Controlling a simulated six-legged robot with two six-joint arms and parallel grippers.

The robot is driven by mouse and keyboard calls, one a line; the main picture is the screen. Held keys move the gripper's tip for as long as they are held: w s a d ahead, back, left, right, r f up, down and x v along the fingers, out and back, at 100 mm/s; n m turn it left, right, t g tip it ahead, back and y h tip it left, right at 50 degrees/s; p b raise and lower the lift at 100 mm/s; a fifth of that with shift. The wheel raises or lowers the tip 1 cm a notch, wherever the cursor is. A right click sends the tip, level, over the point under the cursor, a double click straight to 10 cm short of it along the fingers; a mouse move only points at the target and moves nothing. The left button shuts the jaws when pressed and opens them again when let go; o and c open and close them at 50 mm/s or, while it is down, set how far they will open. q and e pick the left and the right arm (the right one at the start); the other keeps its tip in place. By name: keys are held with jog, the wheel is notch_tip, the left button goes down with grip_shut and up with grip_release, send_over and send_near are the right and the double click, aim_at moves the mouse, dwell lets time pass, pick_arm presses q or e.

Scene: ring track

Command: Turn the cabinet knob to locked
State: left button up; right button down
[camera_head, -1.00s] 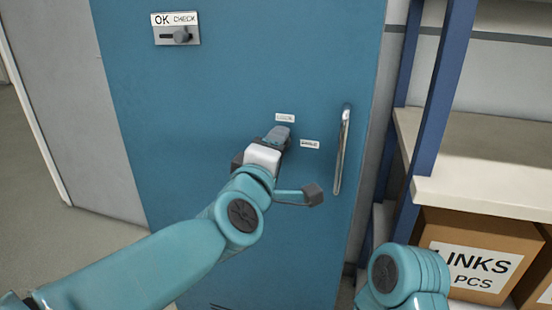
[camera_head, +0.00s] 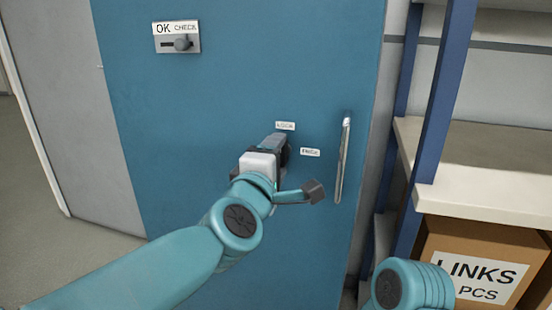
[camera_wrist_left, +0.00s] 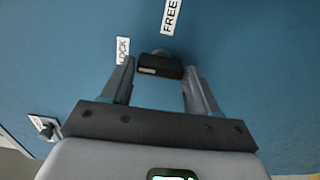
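The blue cabinet (camera_head: 200,110) stands ahead with its door closed. Its dark knob (camera_wrist_left: 160,66) shows in the left wrist view, below the FREE label (camera_wrist_left: 172,14) and to the right of the LOCK label (camera_wrist_left: 123,50). In the head view the LOCK label (camera_head: 285,126) is above the FREE label (camera_head: 310,152). My left gripper (camera_head: 279,143) is at the door and largely hides the knob there. In the left wrist view my left gripper (camera_wrist_left: 160,75) is open, its fingertips on either side of the knob; contact is unclear. My right gripper is out of view.
An upright metal handle (camera_head: 343,160) is right of the knob. A sliding OK/CHECK plate (camera_head: 176,38) is at the upper left. A shelf unit (camera_head: 480,165) with a labelled cardboard box (camera_head: 475,270) stands at the right. Grey floor shows at the left.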

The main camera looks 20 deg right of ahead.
pick_arm(q)
jog(key=shift+o, duration=1.2)
jog(key=v, duration=1.6)
jog(key=shift+p, duration=0.3)
jog(key=shift+s+a, duration=0.1)
